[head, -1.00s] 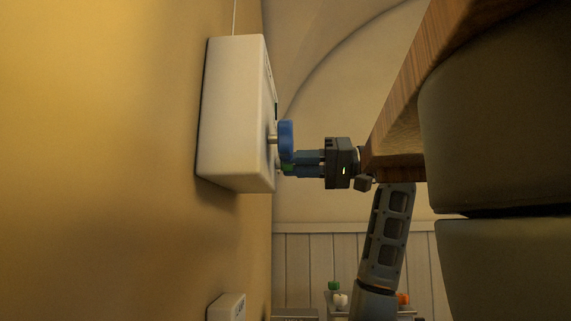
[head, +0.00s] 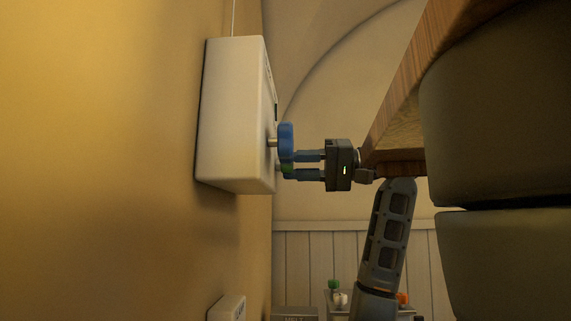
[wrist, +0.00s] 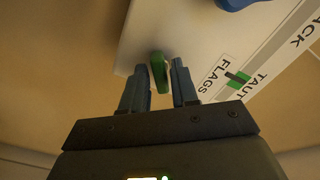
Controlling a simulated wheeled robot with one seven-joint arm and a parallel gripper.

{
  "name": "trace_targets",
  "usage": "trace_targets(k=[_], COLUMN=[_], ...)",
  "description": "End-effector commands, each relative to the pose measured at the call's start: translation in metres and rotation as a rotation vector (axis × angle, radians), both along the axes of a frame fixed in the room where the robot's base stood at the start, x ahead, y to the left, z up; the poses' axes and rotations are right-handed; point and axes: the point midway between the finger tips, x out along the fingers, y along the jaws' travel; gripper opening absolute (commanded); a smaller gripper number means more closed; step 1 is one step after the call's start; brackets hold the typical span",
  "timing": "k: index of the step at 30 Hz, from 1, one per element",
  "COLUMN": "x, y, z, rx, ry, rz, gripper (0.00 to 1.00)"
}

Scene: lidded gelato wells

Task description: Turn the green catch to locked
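The green catch (wrist: 158,72) stands out from the face of a white box (head: 235,115) on the wall. In the wrist view it is between the fingertips of my gripper (wrist: 160,85), with a narrow gap showing at the right finger. In the head view the catch (head: 288,169) is partly hidden by the fingers and the blue knob. My gripper (head: 296,165) is open around the catch, its blue fingers pointing at the box. A label strip (wrist: 262,62) on the box reads "FLAGS", "TAUT" and part of a word ending in "ACK", with a green mark.
A round blue knob (head: 287,142) sits just above the catch, close to my upper finger; its edge also shows in the wrist view (wrist: 237,4). A smaller white box (head: 227,307) is lower on the wall. A wooden edge (head: 405,95) and dark rounded shapes (head: 500,130) fill the right side.

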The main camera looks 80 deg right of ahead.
Motion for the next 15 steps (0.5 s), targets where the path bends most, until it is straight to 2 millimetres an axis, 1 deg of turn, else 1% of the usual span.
trace_targets(k=[1, 3, 11, 15], x=[0.0, 0.0001, -0.0006, -0.007], y=[0.0001, 0.0, -0.0002, -0.001], z=[0.0001, 0.0001, 0.0002, 0.0003], rx=[0.0, -0.001, -0.001, -0.001], ry=[0.0, 0.0, 0.0, 0.0], rz=[0.0, 0.0, 0.0, -0.001], gripper=[0.34, 0.4, 0.4, 0.4])
